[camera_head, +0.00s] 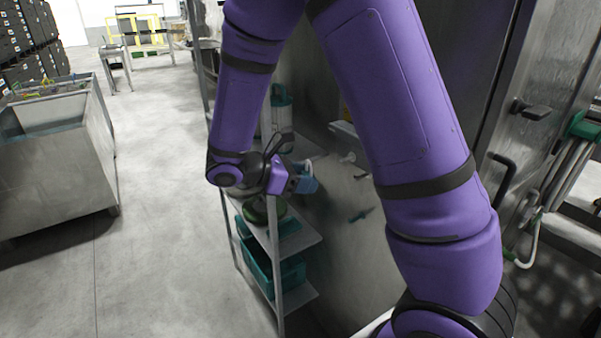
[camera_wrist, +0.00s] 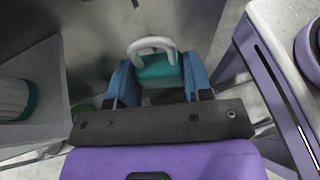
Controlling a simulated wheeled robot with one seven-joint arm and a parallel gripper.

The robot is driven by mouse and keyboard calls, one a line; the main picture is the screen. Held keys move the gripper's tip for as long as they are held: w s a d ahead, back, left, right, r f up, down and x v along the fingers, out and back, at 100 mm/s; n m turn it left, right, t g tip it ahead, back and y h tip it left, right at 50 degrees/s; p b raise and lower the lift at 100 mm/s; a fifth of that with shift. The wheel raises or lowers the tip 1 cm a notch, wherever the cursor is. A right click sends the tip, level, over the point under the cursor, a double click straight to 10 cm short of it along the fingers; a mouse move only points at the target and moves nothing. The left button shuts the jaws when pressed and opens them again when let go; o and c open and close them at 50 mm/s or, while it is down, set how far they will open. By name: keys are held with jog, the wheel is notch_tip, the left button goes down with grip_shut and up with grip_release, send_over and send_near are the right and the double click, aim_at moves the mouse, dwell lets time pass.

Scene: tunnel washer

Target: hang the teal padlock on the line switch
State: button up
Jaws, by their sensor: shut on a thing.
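In the head view the padlock is mostly hidden by the fingers. I cannot tell for certain which fitting is the line switch; a small pale knob (camera_head: 348,157) sticks out of the panel to the right of my gripper.
A shelf rack (camera_head: 308,236) stands below, with a teal crate (camera_head: 291,274) on its lower level. A teal-handled fitting (camera_head: 361,215) is lower on the panel. A white and teal container (camera_wrist: 14,98) is close on the left in the wrist view. Open floor (camera_head: 165,220) lies left.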

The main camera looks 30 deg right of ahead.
jog(key=d+f, duration=0.1)
jog(key=d, duration=0.9)
jog(key=shift+w+d+f, duration=0.2)
jog(key=shift+d+f, duration=0.1)
jog(key=shift+d, duration=0.05)
dwell(1.0)
dwell(0.6)
jog(key=o, duration=1.1)
